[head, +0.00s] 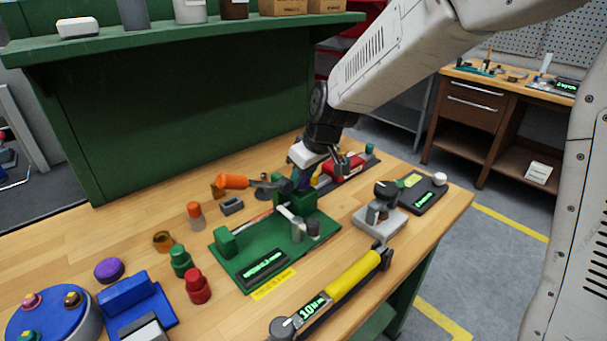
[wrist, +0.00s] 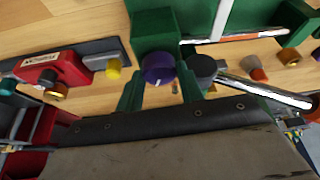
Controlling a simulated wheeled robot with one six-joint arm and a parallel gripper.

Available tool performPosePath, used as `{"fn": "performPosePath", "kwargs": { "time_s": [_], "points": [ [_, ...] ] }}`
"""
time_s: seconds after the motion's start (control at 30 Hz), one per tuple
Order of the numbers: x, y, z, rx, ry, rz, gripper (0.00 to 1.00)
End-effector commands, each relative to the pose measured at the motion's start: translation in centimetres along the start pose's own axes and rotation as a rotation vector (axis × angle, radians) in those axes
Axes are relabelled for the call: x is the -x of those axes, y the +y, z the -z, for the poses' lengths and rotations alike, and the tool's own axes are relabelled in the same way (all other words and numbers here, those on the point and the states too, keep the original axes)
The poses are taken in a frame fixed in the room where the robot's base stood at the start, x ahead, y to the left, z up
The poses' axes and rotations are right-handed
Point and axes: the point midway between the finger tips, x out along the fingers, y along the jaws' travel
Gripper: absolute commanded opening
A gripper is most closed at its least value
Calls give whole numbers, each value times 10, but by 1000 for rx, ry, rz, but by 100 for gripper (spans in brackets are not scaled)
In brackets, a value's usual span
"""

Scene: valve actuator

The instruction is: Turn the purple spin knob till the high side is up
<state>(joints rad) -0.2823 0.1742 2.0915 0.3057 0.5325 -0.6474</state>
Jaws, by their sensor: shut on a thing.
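The purple spin knob (wrist: 158,68) sits on the end of a green block (wrist: 152,32) in the wrist view. It is round and dark purple, with a short pale mark on its face. My gripper (wrist: 159,84) is shut on the knob, with a green finger on each side of it. In the head view my gripper (head: 303,168) reaches down to the back of the green fixture (head: 230,262), and only a bit of the purple knob shows there. Which side of the knob is the high one cannot be told.
An orange-handled tool (head: 234,181) lies close left of my gripper. A red device (head: 345,168) stands to its right. A grey clamp (head: 380,214) and a yellow torque wrench (head: 352,276) are nearer the front.

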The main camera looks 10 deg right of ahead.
Motion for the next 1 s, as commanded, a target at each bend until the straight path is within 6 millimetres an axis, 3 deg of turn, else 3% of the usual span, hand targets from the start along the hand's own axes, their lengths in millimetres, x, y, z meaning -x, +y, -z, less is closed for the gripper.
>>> {"fn": "performPosePath", "kwargs": {
  "time_s": [0.6, 1.0],
  "points": [
    [-1, -4, 1, -483, -2, -204, 14],
    [-1, -5, 1, -629, -2, -262, 14]
  ]
}}
